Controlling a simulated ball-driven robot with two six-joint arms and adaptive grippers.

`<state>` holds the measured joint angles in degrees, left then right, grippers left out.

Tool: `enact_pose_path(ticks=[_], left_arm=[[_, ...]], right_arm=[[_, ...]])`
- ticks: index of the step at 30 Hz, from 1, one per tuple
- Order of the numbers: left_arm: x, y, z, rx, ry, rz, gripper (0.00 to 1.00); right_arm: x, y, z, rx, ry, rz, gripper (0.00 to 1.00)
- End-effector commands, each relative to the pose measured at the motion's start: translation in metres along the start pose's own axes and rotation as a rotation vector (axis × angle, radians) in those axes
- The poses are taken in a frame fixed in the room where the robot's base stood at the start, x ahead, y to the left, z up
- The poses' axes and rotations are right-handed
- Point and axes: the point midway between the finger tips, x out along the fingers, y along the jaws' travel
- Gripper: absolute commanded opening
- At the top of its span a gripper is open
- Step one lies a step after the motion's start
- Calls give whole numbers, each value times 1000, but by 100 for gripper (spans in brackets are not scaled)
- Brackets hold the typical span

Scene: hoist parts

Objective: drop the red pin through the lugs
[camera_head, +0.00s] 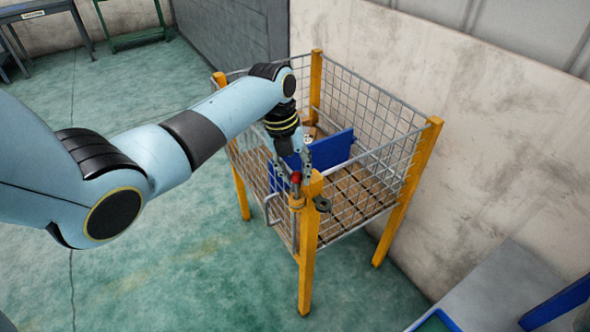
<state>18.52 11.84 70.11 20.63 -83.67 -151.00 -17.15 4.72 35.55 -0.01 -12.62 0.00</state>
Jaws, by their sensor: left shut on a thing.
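The red pin (296,178) shows as a small red piece at the tips of my left gripper (294,174). The gripper points down and is shut on it. The pin is at the top of the front corner post (309,240) of a yellow-framed mesh cage. Small metal lugs (297,202) sit on this post just below the red piece. The pin's lower part is too small to make out, so I cannot tell whether it is in the lugs or above them. My right gripper is not in view.
A grey ring (322,204) hangs by the post. A concrete wall (480,130) stands close behind. A grey surface (500,290) is at lower right. The green floor (180,280) at left is clear.

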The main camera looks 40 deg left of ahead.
Motion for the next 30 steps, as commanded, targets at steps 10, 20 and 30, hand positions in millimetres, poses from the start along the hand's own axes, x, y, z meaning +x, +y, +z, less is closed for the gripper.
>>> enact_pose_path(ticks=[10, 20, 30], left_arm=[[2, 0, 0, 0, 0, 0, 0], [8, 1, 0, 0, 1, 0, 0], [9, 1, 0, 0, 0, 0, 0]], right_arm=[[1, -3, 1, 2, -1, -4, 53], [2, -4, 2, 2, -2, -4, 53], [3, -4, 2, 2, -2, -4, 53]])
